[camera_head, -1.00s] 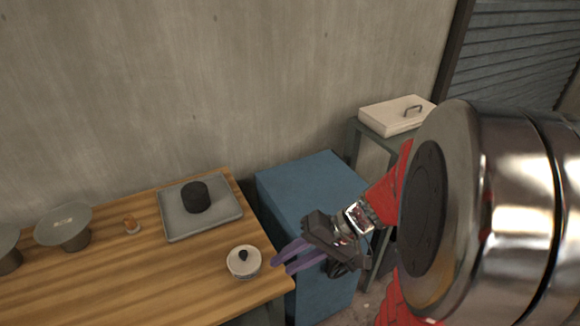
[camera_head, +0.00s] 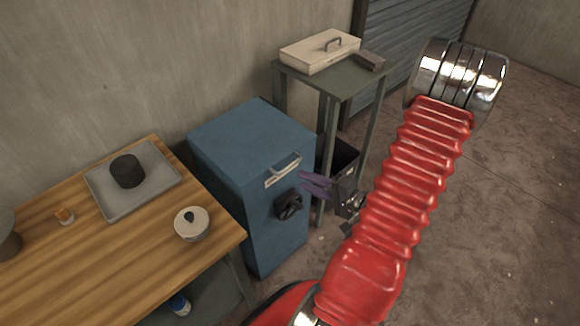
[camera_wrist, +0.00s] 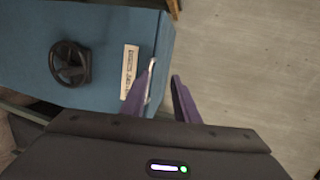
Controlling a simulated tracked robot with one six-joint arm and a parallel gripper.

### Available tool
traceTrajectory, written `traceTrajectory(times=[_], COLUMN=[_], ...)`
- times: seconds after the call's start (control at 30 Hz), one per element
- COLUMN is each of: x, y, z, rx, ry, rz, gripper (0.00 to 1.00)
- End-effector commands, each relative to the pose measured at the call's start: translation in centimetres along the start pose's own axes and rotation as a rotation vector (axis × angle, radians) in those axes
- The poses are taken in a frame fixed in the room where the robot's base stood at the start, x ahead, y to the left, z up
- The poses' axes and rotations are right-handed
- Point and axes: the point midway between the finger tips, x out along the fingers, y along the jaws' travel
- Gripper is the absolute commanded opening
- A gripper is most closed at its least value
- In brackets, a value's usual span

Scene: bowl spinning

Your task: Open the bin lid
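A blue box-shaped bin (camera_head: 215,160) stands between the wooden table and the side stand. Its top looks closed. A metal handle (camera_head: 284,169) is on its front near the top edge, with a black wheel knob (camera_head: 289,206) below. My gripper (camera_head: 303,186) has purple fingers and is at the right of the handle in the head view. In the wrist view my gripper (camera_wrist: 163,75) is open. The handle (camera_wrist: 152,82) shows close beside the left finger, toward the gap between the fingers. Whether they touch cannot be told. The blue bin (camera_wrist: 105,25) fills the left side there.
The wooden table (camera_head: 110,245) at left holds a lidded pot (camera_head: 192,223) and a grey tray (camera_head: 103,192) with a black cylinder (camera_head: 127,170). A green stand (camera_head: 330,85) bears a cream box with a handle (camera_head: 310,55). Floor at right is free.

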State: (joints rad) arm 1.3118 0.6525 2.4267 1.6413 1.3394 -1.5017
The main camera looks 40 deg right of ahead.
Motion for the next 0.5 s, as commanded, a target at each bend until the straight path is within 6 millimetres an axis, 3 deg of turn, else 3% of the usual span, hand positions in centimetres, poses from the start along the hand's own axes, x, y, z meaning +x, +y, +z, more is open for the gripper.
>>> traceTrajectory(times=[0.1,0.2,0.5], x=[-1.4,-2.0,-2.1], y=[1.9,2.6,2.7], z=[-2.0,-2.8,-3.0], rx=[0.020,0.024,0.023], ry=[0.096,0.135,0.144], rz=[-0.013,-0.018,-0.019], gripper=[0.28,0.28,0.28])
